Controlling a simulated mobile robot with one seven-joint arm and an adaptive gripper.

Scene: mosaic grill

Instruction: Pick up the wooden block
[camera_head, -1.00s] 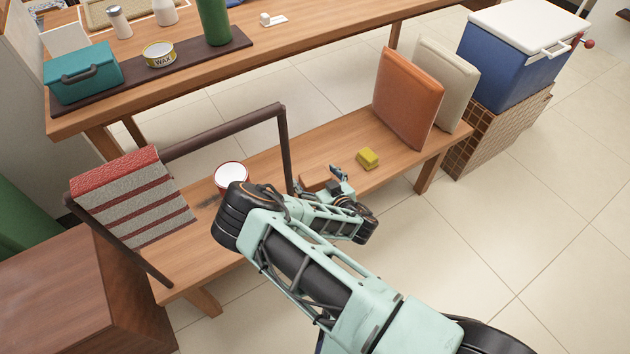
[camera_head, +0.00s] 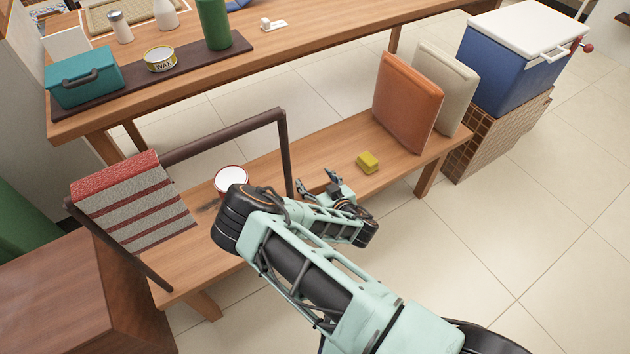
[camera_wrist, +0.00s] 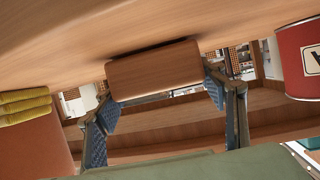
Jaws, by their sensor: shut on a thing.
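The wooden block (camera_wrist: 153,70) is a plain brown piece between the two fingers of my gripper (camera_wrist: 162,98) in the wrist view. My gripper is shut on it. A dark shadow runs along the block's edge by the bench surface; I cannot tell whether the block still touches the bench. In the head view my gripper (camera_head: 318,183) is low over the middle of the bench (camera_head: 265,168), and the block is hard to make out between the fingers.
Orange (camera_head: 408,105) and cream cushions (camera_head: 445,85) stand at the bench's right end. A table (camera_head: 300,50) is behind.

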